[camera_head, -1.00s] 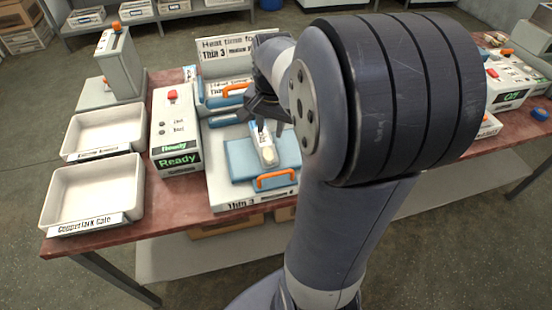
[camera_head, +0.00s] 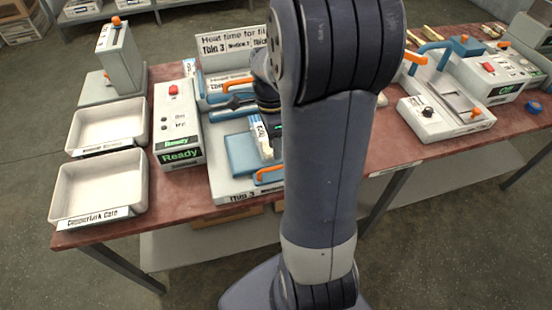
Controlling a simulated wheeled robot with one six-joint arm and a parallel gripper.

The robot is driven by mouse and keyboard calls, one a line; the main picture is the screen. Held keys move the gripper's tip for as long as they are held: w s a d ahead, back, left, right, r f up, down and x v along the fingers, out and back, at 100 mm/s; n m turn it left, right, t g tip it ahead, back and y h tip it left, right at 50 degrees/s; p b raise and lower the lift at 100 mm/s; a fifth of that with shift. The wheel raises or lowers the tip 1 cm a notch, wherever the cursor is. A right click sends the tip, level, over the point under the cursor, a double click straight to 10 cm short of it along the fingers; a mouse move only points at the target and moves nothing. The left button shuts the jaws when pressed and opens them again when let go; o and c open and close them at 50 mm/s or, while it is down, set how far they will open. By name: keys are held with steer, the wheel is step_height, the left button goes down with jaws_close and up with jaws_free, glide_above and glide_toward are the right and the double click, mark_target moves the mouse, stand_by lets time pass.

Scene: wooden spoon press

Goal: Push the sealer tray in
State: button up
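The sealer (camera_head: 232,189) stands on the table, with a blue tray (camera_head: 243,155) slid out at its front. The tray has an orange handle (camera_head: 268,175) on its front edge.
A control box reading Ready (camera_head: 179,140) stands directly left of the sealer. Two white bins (camera_head: 98,190) are farther left. Another machine with orange handles (camera_head: 440,115) stands at the right. A heat time sign (camera_head: 232,45) rises behind the sealer.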

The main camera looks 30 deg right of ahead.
mark_target(277, 167)
steer(key=f, duration=0.2)
steer(key=s+f, duration=0.1)
steer(key=f, duration=0.2)
steer(key=shift+a+f, duration=0.15)
steer(key=shift+f, duration=0.1)
steer(key=shift+c, duration=0.5)
jaws_close()
